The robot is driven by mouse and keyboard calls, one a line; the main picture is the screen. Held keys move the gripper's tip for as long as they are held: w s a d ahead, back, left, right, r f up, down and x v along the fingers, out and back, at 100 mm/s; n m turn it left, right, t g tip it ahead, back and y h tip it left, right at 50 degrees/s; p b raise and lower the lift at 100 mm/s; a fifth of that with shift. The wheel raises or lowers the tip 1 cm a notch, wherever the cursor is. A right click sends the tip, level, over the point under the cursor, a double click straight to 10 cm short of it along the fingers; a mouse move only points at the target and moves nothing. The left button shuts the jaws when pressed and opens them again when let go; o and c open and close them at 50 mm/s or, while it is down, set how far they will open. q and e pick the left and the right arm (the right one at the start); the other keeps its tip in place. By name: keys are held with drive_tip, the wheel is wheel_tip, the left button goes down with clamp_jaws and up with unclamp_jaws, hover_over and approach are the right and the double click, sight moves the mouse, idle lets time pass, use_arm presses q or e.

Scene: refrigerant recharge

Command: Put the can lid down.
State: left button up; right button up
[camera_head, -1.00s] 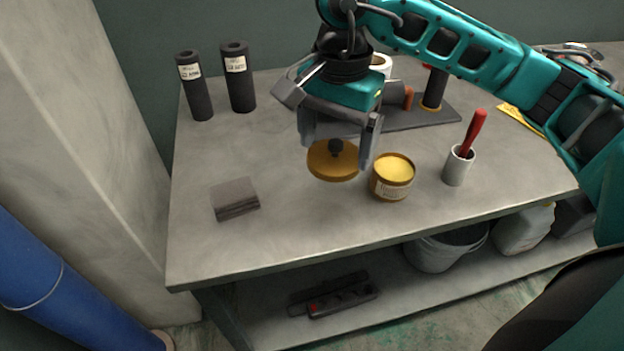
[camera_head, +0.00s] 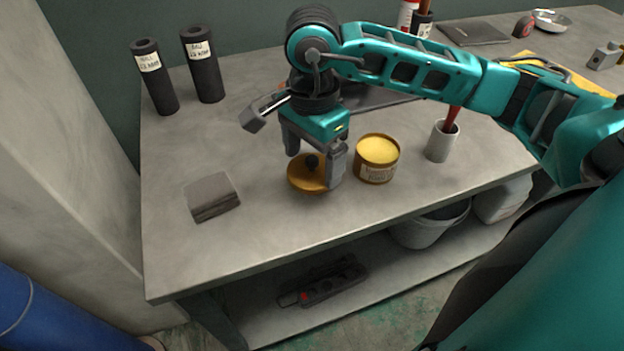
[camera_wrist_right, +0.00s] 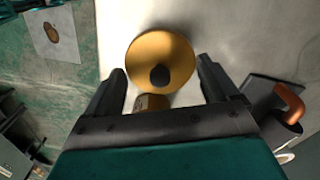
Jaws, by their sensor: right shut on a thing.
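The can lid (camera_head: 306,178) is a round, mustard-yellow disc with a dark knob on top. It lies level, low at the table, left of the open can (camera_head: 376,175); I cannot tell whether it touches the tabletop. My right gripper (camera_head: 316,168) is above it, shut on the lid, with its fingers on either side of the knob. My left gripper is not in view.
A grey block (camera_head: 212,197) lies left of the lid on the workbench (camera_head: 250,235). A white cup (camera_head: 440,142) with a red-handled tool stands right of the can. Two dark labelled cylinders (camera_head: 203,70) stand at the back left. The front left of the bench is bare.

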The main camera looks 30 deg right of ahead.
sight(312, 171)
wheel_tip(312, 171, down, 6)
drive_tip(key=shift+r, duration=0.15)
idle(0.3)
drive_tip(key=shift+f+b, duration=0.2)
drive_tip(key=shift+b, duration=0.1)
drive_tip(key=o, duration=0.6)
drive_tip(key=shift+f, duration=0.1)
drive_tip(key=shift+o, duration=0.9)
